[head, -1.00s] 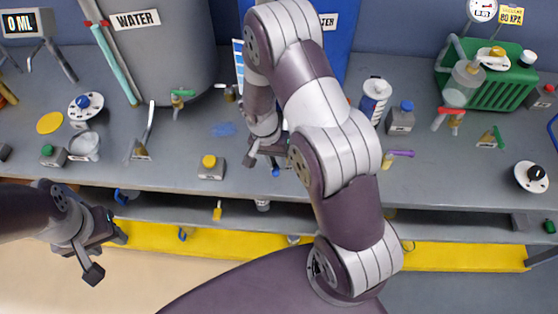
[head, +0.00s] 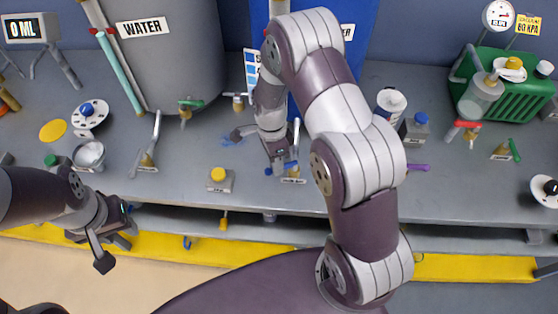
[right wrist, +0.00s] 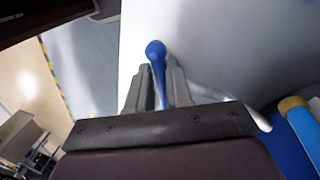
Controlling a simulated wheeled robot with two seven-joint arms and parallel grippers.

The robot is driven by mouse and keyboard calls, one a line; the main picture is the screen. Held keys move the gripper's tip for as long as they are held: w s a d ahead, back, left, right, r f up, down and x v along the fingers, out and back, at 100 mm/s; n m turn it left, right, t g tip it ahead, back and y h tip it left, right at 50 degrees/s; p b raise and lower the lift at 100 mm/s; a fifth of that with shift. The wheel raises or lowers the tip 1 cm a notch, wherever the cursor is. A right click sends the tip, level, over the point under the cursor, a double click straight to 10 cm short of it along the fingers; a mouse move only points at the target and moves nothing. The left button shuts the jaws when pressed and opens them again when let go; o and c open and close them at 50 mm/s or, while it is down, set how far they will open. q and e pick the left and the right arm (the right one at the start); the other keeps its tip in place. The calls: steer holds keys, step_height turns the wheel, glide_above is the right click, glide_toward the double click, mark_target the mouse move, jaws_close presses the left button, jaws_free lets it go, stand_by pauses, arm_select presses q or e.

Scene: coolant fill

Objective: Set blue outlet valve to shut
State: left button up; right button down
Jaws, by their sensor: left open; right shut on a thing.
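The blue outlet valve's handle (right wrist: 156,58), a blue lever with a ball end, stands between the fingers of my right gripper (right wrist: 158,88) in the right wrist view. In the head view my right gripper (head: 279,165) is low over the grey bench at the foot of the blue tank, shut on the handle. Blue bits show beside its fingers there; the valve body is mostly hidden behind gripper and arm. My left gripper (head: 108,242) is open and empty, in front of the bench's front edge at the lower left.
A yellow-button box (head: 220,179) stands left of my right gripper. A metal lever (head: 149,150) and a green-handled tap (head: 190,103) are further left. A purple handle (head: 418,168) is right of my arm. The grey WATER tank (head: 165,60) and blue tank (head: 360,40) stand behind.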

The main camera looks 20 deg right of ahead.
steer(key=shift+w+d+r+m+y+p, duration=0.15)
steer(key=shift+w+m, duration=0.25)
steer(key=shift+m, duration=0.45)
steer(key=shift+w+d+f+m+y+p, duration=0.1)
steer(key=shift+w+m+p, duration=0.2)
steer(key=shift+m, duration=0.5)
steer(key=shift+w+d+r+m+y+p, duration=0.15)
steer(key=shift+w+m, duration=0.3)
steer(key=shift+m, duration=0.4)
steer(key=shift+f, duration=0.1)
steer(key=c, duration=1)
jaws_free()
steer(key=shift+c, duration=0.2)
steer(key=v, duration=1.2)
steer(key=shift+r, duration=0.4)
steer(key=shift+s+d, duration=0.1)
